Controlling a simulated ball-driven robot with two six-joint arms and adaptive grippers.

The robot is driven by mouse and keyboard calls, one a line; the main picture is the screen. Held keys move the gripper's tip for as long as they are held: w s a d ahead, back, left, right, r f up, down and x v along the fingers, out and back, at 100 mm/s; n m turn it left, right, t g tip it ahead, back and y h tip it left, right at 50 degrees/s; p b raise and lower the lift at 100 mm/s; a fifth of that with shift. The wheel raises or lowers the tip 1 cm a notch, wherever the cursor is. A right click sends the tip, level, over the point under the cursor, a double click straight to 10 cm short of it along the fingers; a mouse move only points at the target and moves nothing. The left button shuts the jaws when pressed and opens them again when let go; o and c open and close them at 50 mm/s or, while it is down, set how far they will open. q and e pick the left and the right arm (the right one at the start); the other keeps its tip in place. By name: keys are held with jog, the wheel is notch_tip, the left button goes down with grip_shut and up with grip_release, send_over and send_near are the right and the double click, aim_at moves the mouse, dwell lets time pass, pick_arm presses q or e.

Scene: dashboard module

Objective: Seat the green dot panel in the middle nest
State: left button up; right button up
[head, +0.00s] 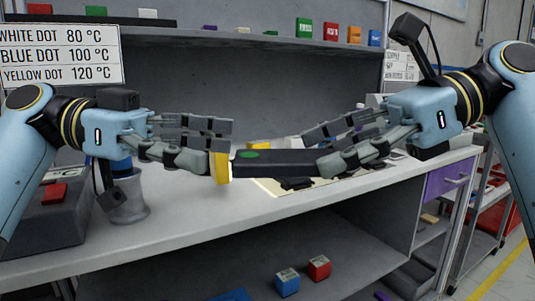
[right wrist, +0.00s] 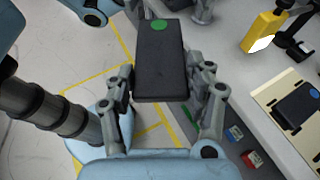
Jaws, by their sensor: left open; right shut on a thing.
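The green dot panel (head: 285,163) is a dark flat block with a green dot near one end. My right gripper (head: 314,151) is shut on its other end and holds it above the bench. In the right wrist view the panel (right wrist: 160,72) lies between the fingers, dot at the far end. My left gripper (head: 224,148) is open near the dotted end; a yellow piece (head: 221,178) shows at its fingertips, and I cannot tell what it is. A cream board (right wrist: 268,100) on the bench carries a blue dot panel (right wrist: 299,106). The middle nest cannot be made out.
A yellow object (right wrist: 262,32) stands on the bench near the board. A clear cup (head: 128,205) and a grey box with a red button (head: 52,194) are at the left. Blue (head: 287,282) and red (head: 319,267) blocks lie on the lower shelf. The bench front is clear.

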aim_at(254, 153)
pick_arm(q)
jog(key=d, duration=0.5)
jog(key=d+f, duration=0.1)
jog(key=d, duration=0.2)
jog(key=shift+s+d+f, duration=0.1)
jog(key=shift+s+d, duration=0.1)
jog(key=shift+s, duration=0.1)
jog(key=c, duration=1.3)
pick_arm(e)
jog(key=o, duration=1.3)
